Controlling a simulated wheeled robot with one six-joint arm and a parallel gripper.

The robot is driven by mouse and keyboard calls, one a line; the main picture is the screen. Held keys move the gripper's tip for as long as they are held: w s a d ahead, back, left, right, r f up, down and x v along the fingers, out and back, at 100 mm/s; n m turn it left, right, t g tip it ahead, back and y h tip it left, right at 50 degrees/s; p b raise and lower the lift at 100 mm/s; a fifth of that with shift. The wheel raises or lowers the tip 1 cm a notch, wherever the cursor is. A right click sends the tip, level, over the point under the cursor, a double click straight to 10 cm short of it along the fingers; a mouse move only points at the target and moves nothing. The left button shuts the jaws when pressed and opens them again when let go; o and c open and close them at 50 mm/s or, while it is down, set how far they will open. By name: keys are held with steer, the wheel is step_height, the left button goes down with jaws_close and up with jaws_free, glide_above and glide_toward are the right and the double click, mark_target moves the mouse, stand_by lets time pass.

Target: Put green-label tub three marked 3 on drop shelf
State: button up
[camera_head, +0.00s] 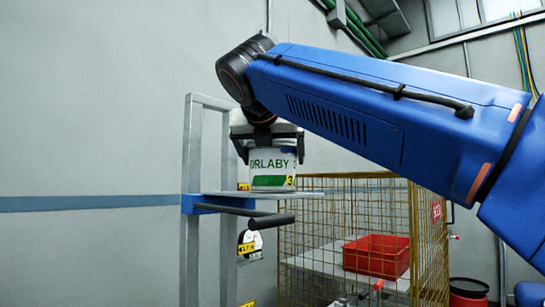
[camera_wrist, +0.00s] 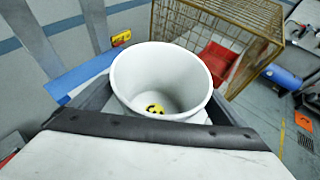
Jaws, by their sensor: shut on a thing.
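The tub (camera_head: 273,165) is white with a green label band and a yellow tag that reads 3. My gripper (camera_head: 270,148) is shut on it from above, with a finger on each side. The tub is upright, and its base is at or just above the grey shelf plate (camera_head: 312,195); I cannot tell whether they touch. In the wrist view the open white tub (camera_wrist: 125,75) sits between the dark fingers, with a yellow mark on its inner floor. The shelf's blue edge (camera_wrist: 78,77) shows to its left; the tub hides much of the plate.
A grey upright frame (camera_head: 190,150) carries the shelf on its left. A yellow mesh cage (camera_head: 330,240) stands behind and below, with a red bin (camera_head: 376,257) inside. A dark bar (camera_head: 270,221) sticks out under the shelf. The plate's right part looks clear.

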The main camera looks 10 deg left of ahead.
steer(key=shift+f, duration=0.25)
steer(key=o, duration=0.7)
steer(key=shift+o, duration=0.2)
steer(key=shift+s+r, duration=0.15)
steer(key=shift+r, duration=0.1)
steer(key=v, duration=1.1)
steer(key=shift+s, duration=0.35)
steer(key=shift+r, duration=0.1)
